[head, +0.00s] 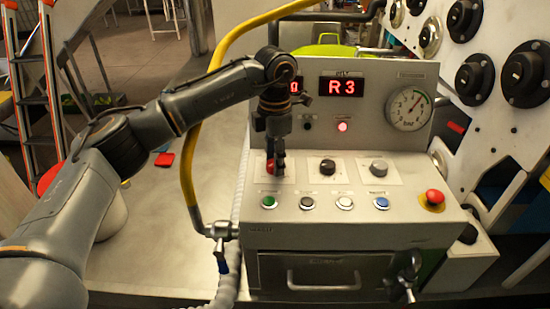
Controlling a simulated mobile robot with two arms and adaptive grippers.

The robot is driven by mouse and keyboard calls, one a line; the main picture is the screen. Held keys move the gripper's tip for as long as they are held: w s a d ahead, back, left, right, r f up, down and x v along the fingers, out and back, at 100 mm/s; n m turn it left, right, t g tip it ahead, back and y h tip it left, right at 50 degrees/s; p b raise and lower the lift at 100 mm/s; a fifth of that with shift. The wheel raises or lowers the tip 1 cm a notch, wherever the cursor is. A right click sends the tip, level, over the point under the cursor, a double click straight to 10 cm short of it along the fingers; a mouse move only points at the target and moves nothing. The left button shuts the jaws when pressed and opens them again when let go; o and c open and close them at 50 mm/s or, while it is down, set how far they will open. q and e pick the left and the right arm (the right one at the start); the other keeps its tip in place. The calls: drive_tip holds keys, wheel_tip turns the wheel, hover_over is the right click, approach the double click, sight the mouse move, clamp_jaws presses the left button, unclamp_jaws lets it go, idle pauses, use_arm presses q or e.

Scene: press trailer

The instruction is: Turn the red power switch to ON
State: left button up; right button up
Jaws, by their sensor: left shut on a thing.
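The red power switch (269,168) is the leftmost of three rotary knobs on the grey control panel (400,217). Only a bit of its red shows; my gripper hides the rest, so its setting cannot be read. My left gripper (276,172) reaches down over it from above, shut on the switch. A display reads "R3" (342,87), and the display to its left is mostly hidden by my arm. A small red lamp (343,127) is lit below. My right gripper is not in view.
A black knob (327,167) and a grey knob (379,168) stand right of the switch. Several push buttons (344,203) line the front, with a red emergency button (434,197) at right. A yellow hose (190,165) runs close beside my left arm.

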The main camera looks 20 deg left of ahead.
use_arm(q)
drive_tip(key=o, duration=1.2)
drive_tip(key=shift+c, duration=0.2)
drive_tip(key=shift+r, duration=0.1)
wheel_tip(320, 180, up, 12)
